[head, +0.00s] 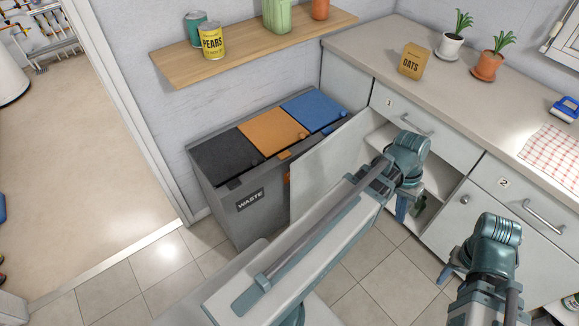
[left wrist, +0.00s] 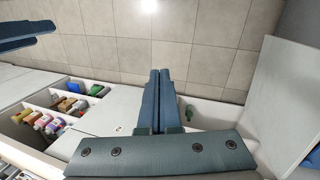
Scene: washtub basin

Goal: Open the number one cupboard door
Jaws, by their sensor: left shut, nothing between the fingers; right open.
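The number one cupboard, under the drawer marked 1 (head: 389,102), stands open. Its white door (head: 322,165) is swung out to the left, in front of the waste bin's side, and also shows at the right of the left wrist view (left wrist: 285,85). The inside (head: 440,180) shows a shelf; my left arm hides part of it. My left gripper (head: 404,208) is shut and empty, in front of the opening, right of the door and apart from it. Its closed fingers show in the left wrist view (left wrist: 162,92). My right gripper (head: 446,272) is open, in front of cupboard two.
The number two cupboard door (head: 475,215) is shut, with a round knob. A waste bin (head: 217,205) with black, orange and blue lids stands left of the open door. Bottles fill open compartments (left wrist: 50,120) farther along. Tiled floor (head: 360,305) is clear.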

